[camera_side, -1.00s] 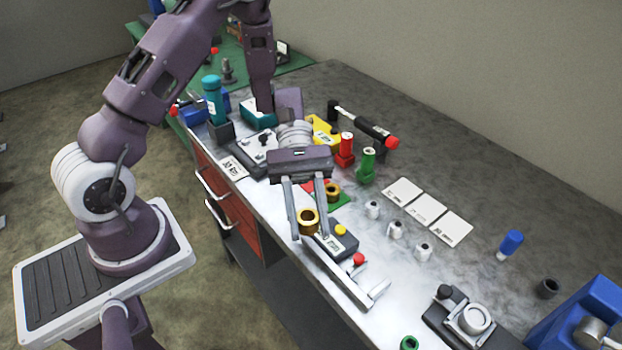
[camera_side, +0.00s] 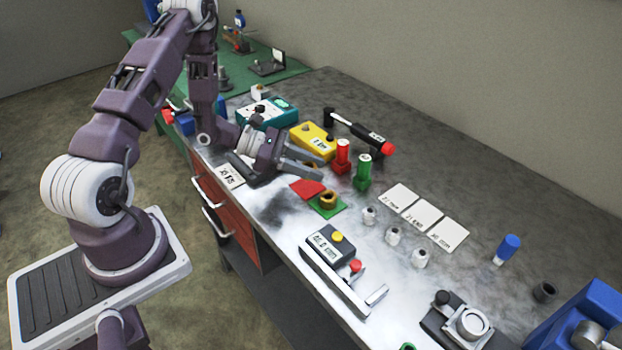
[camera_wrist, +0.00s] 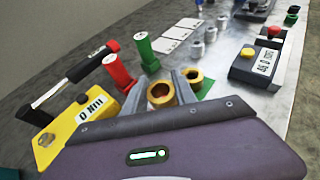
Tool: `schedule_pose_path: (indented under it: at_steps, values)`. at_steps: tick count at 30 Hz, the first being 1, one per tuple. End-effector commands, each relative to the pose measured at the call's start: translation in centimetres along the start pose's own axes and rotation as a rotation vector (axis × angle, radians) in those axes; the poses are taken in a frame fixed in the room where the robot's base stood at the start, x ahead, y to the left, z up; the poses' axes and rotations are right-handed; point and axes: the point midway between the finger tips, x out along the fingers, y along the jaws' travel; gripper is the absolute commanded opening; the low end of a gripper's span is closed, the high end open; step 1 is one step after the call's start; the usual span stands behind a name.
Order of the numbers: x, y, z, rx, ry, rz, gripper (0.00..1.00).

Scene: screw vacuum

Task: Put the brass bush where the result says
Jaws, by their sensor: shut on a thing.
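A brass bush (camera_wrist: 160,94) sits between my gripper's fingers in the wrist view. My gripper (camera_side: 316,168) is shut on it, with the fingers pointing right above the bench; the side view hides this bush. A second brass bush (camera_side: 327,199) stands on a green square (camera_side: 319,210) beside a red patch (camera_side: 306,190). In the wrist view the second bush (camera_wrist: 196,79) shows just beyond the right finger.
A red post (camera_side: 342,157) and green post (camera_side: 362,172) stand close beyond the fingers. A yellow box (camera_side: 313,141) and a hammer-like tool (camera_side: 360,132) lie behind. Three white cards (camera_side: 420,215) and three small grey parts (camera_side: 393,236) are to the right.

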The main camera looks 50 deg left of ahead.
Motion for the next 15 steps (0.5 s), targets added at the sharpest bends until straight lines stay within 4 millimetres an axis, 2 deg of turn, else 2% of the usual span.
schedule_pose_path:
  at_steps: [3,5,15]
  values:
    - [1.0,-0.1,-2.3,-0.004,0.0,-0.002,0.0]
    - [1.2,-0.1,-2.9,-0.001,0.0,-0.001,0.0]
    - [1.4,-0.1,-3.2,0.001,-0.001,-0.002,0.0]
